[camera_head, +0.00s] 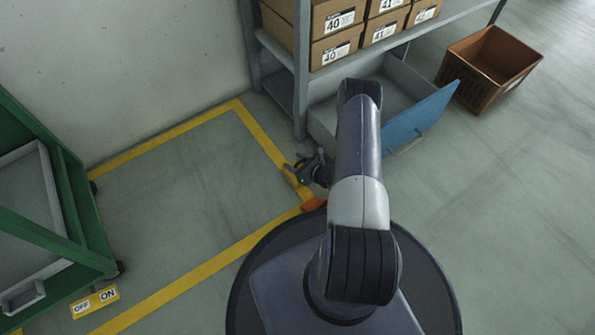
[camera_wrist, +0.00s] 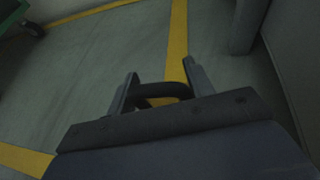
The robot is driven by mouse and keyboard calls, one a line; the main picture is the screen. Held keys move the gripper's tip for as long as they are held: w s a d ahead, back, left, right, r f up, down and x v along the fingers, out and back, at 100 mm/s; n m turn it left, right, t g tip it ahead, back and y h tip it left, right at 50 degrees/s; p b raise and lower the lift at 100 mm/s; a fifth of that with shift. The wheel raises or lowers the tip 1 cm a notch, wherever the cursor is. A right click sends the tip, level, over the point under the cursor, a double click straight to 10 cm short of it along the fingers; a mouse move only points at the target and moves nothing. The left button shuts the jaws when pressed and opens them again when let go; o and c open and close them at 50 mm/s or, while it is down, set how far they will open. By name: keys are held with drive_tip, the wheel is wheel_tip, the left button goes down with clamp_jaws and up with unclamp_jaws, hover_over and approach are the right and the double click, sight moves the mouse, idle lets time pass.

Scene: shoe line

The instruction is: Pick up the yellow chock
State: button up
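My gripper (camera_head: 305,170) is low near the floor, over the yellow floor line by the shelf's foot. In the wrist view my gripper (camera_wrist: 162,86) has its two fingers wide apart. A dark curved bar, like a handle (camera_wrist: 160,88), spans the space between the fingers; I cannot tell whether they touch it. A small patch of yellow shows under this bar, and I cannot tell whether it is the chock or floor tape. In the head view a small orange piece (camera_head: 313,204) shows beside my base, partly hidden. The chock is not clearly seen as a whole.
A shelf with shoe boxes (camera_head: 337,52) stands behind, with a blue-fronted grey bin (camera_head: 420,115) low down. A brown crate (camera_head: 488,68) is at right. The taped floor area is clear.

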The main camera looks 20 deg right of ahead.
drive_tip(key=shift+f, duration=0.1)
clamp_jaws()
idle(0.4)
